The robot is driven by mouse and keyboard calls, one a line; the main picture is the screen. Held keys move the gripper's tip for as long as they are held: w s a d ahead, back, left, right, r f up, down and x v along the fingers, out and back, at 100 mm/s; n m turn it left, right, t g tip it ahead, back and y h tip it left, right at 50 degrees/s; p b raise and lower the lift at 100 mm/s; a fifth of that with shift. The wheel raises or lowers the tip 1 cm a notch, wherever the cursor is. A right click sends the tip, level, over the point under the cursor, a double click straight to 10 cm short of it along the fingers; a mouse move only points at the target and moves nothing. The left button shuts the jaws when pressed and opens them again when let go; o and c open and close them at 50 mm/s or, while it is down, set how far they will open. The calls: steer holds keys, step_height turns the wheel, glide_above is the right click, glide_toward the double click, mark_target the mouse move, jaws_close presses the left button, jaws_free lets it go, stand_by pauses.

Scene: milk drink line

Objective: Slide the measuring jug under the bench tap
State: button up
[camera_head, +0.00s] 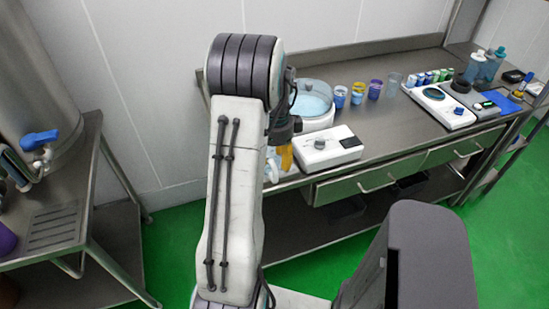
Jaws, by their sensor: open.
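The bench tap (39,141) has a blue handle and sits low on a large steel tank at the left. A slotted drip plate (55,226) lies on the steel bench below it, with no jug on it. I cannot pick out the measuring jug for sure. A purple vessel (6,240) is cut off by the left edge, near the plate. A clear, empty-looking cup (394,82) stands on the right-hand counter. My arm rises through the middle and bends over at the top.
The right-hand steel counter (380,125) holds a white basin (312,100), a white device (328,150), printed cups (357,93), an instrument tray (440,108) and blue bottles (474,66). An amber item (286,158) shows beside my arm.

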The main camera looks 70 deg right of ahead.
mark_target(276, 170)
steer(key=m, duration=0.4)
steer(key=shift+f, duration=0.1)
stand_by(0.5)
steer(key=shift+d+f+p, duration=0.1)
steer(key=shift+f+p, duration=0.4)
steer(key=shift+f, duration=3.05)
steer(key=shift+o, duration=0.3)
jaws_close()
